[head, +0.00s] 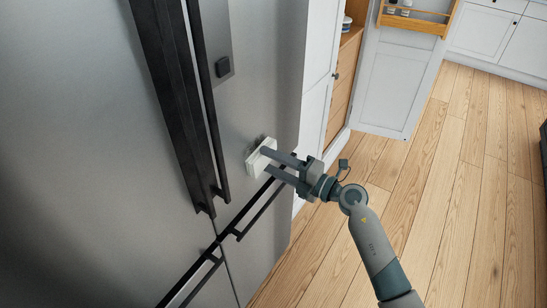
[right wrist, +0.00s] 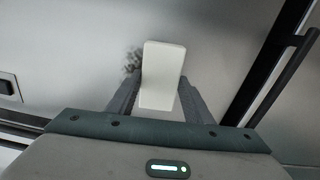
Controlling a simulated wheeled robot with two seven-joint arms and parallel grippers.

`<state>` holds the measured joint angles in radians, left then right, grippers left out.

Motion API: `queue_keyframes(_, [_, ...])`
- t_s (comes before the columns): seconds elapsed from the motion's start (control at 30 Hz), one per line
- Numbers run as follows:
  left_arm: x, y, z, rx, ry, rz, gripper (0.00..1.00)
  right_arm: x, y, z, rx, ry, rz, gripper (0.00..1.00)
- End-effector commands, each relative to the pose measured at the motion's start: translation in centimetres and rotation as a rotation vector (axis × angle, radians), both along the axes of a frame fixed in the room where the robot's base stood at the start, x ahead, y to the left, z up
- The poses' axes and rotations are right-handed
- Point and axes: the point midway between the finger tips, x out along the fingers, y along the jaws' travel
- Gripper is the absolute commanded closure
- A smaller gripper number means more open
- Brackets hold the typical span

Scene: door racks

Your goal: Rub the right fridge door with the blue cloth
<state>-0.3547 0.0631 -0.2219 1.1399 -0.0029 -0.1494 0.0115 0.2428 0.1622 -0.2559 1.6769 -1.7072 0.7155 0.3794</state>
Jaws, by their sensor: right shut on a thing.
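The right fridge door (head: 270,65) is brushed grey metal and fills the middle of the head view. A whitish, block-like pad (head: 256,163) is at the door's lower part; I see no blue cloth. My right gripper (head: 267,160) is shut on this pad and holds it at the door surface. The right wrist view shows the pad (right wrist: 163,70) upright between the two fingers, seemingly against the door (right wrist: 90,35). A dark speckled smudge (right wrist: 132,62) shows on the door just left of the pad. My left gripper is out of view.
Long dark vertical handles (head: 180,100) stand out at the seam left of the pad. Dark horizontal drawer handles (head: 265,207) run just below my right gripper. A door with a wooden rack (head: 415,22) stands open at the back. Wooden floor (head: 455,180) is clear at right.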

Motion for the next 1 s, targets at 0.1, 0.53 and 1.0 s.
queue_keyframes(0.1, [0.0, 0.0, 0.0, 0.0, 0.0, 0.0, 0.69, 0.0, 0.0, 0.0, 0.0, 0.0, 0.0, 0.72])
queue_keyframes(0.53, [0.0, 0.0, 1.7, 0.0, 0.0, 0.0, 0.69, -1.3, 1.1, 0.3, 0.0, 0.001, 0.001, 0.72])
queue_keyframes(1.0, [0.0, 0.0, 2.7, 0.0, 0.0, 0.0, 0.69, -2.6, 2.4, 0.0, 0.001, -0.001, 0.001, 0.72])
